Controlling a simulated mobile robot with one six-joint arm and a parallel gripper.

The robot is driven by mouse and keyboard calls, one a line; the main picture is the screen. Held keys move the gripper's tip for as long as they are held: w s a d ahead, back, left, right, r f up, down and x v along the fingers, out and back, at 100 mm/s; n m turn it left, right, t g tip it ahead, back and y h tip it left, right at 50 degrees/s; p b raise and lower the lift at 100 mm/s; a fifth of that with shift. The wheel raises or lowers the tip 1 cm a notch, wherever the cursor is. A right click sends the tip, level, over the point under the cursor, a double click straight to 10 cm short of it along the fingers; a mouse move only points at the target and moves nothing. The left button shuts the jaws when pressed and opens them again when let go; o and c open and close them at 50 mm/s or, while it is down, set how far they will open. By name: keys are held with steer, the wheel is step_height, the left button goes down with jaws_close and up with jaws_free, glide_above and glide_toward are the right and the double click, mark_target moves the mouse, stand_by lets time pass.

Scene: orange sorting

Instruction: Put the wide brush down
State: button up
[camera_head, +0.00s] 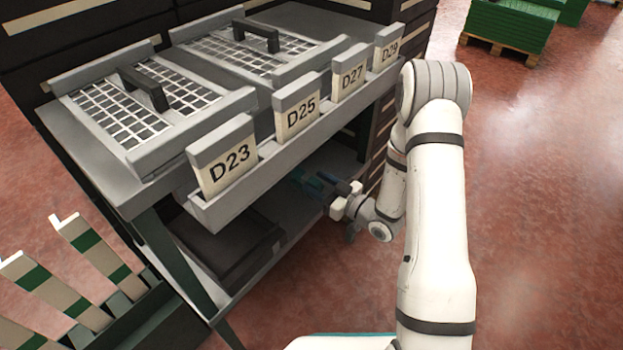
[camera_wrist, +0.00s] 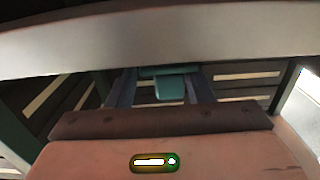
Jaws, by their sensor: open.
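My gripper (camera_head: 322,184) reaches in under the tray ledge of the metal table, above the lower shelf. In the wrist view its two dark fingers (camera_wrist: 162,76) stand apart. A teal piece (camera_wrist: 170,88), which looks like part of the wide brush, shows between the fingers, with a gap on either side. In the head view a bluish teal patch shows at the fingers, too dark and small to separate from them. The rest of the brush is hidden. I cannot tell whether it rests on the lower shelf.
The ledge (camera_head: 232,207) with several number cards runs just above my gripper; its pale underside edge (camera_wrist: 160,38) crosses the wrist view. A dark flat case (camera_head: 225,250) lies on the lower shelf to the left. Two wire-mesh trays (camera_head: 140,105) sit on top. Red floor is clear at right.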

steer(key=p+v, duration=0.2)
steer(key=v, duration=0.7)
steer(key=w+d+r+m+g+h, duration=0.1)
steer(key=w+d+r+h, duration=0.2)
steer(key=w+d+h, duration=0.35)
steer(key=s+d+r+m+g+h, duration=0.25)
steer(key=s+d+r+h, duration=0.2)
steer(key=h, duration=0.25)
steer(key=s+a+r+m+g, duration=0.2)
steer(key=s+r, duration=0.3)
steer(key=s, duration=0.5)
steer(key=s+a+r+m+g, duration=0.2)
steer(key=s+r+m+g, duration=0.2)
steer(key=s, duration=0.6)
step_height(320, 180, up, 2)
steer(key=shift+s+r+m, duration=0.1)
steer(key=shift+s+m, duration=0.2)
steer(key=shift+m, duration=0.15)
steer(key=shift+h, duration=0.25)
steer(key=shift+c, duration=0.5)
